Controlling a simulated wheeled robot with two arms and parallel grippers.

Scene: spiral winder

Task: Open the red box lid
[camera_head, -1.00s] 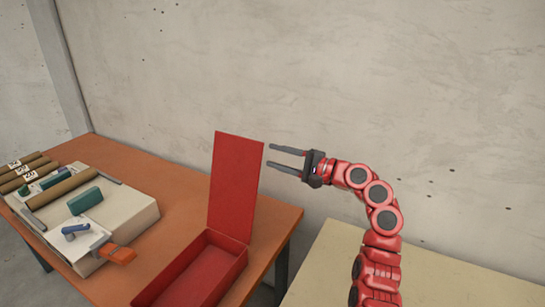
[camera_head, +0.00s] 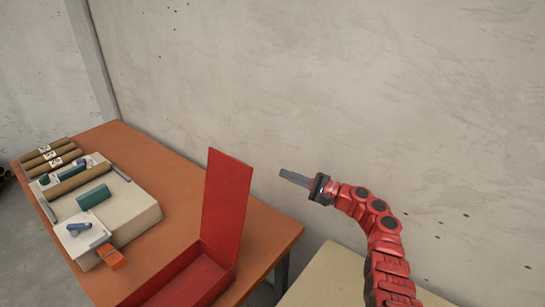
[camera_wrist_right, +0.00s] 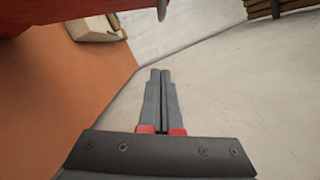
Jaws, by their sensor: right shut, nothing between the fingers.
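The red box (camera_head: 190,280) sits near the front right edge of the orange table, partly cut off by the bottom of the head view. Its lid (camera_head: 226,205) stands up, nearly upright, from the far side, and the inside of the box shows. My right gripper (camera_head: 283,174) is to the right of the lid, apart from it, with its fingers shut and empty. In the right wrist view the two fingers (camera_wrist_right: 161,75) lie together with nothing between them, and a red surface (camera_wrist_right: 50,22) shows at the top left. My left gripper is not in view.
A white winder machine (camera_head: 130,218) with a teal block (camera_head: 93,197) and an orange lever (camera_head: 110,256) stands on the orange table (camera_head: 180,180). Brown rolls (camera_head: 50,150) lie at the far left. A pale table (camera_head: 330,280) is at the right, close to the wall.

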